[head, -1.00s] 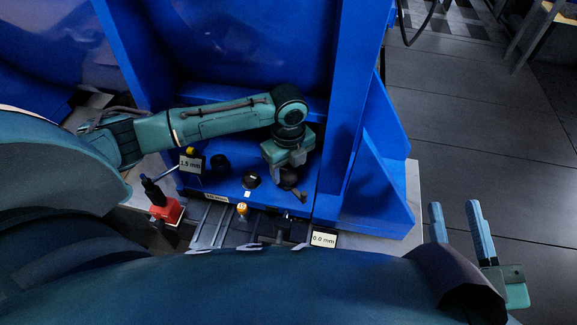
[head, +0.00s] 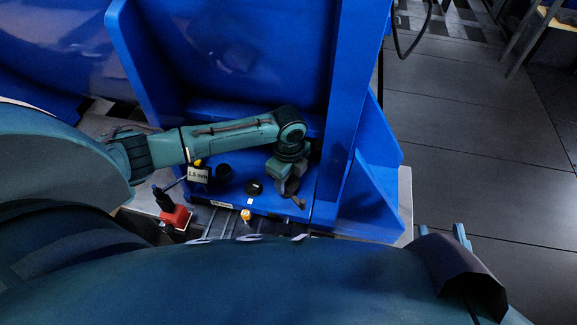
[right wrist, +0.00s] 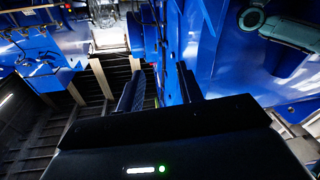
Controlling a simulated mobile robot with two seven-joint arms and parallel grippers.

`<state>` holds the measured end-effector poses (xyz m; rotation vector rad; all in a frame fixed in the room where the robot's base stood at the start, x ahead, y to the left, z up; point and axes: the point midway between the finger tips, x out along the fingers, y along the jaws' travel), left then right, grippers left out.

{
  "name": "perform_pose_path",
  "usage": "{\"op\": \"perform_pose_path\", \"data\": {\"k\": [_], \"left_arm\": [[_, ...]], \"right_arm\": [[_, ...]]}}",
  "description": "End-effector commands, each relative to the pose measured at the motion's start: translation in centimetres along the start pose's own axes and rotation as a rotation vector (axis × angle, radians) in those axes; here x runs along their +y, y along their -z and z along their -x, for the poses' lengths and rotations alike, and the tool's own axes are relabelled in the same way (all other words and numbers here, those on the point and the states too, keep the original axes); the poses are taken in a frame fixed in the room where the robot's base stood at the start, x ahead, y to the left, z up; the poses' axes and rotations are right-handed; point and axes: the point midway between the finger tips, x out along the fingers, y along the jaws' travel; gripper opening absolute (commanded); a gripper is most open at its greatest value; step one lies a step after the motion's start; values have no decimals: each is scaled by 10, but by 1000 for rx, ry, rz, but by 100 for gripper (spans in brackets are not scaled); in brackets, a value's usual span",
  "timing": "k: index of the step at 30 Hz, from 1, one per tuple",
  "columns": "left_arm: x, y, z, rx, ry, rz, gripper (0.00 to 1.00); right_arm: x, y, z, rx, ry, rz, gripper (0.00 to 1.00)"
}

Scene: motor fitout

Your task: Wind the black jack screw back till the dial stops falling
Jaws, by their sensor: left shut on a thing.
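My left gripper (head: 288,176) reaches down over the blue motor foot and is shut on a dark part there, which I take to be the black jack screw (head: 291,187). The gripper hides most of it, so its thread cannot be seen. A small display card (head: 197,175) reads 1.5 mm, left of the gripper. My right gripper (head: 459,235) is far right, mostly hidden by my own body. In the right wrist view my right gripper (right wrist: 160,86) has its fingers apart with nothing between them.
A red block with a black stem (head: 175,216) stands left of the blue foot. A yellow-topped part (head: 246,215) stands at the foot's front edge. Blue upright walls (head: 345,110) rise behind and right of my left gripper. Open grey floor (head: 480,140) lies to the right.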

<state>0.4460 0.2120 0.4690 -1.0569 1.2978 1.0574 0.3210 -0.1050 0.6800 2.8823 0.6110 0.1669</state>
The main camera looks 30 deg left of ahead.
Motion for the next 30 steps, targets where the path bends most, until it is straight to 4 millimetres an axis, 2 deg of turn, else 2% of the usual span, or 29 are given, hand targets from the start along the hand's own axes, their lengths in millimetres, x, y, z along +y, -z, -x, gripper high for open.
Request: {"op": "perform_pose_path", "data": {"k": [1,12,21,30], "left_arm": [[2,2,9,3,-8,45,27],[2,2,6,3,-8,398,27],[1,2,5,2,-8,681,27],[0,2,3,2,-8,918,27]], "right_arm": [[8,12,-1,-59,-13,-23,36],[14,8,16,-432,5,-163,36],[30,42,25,-388,-57,-242,36],[41,64,31,-364,-94,-291,36]]}}
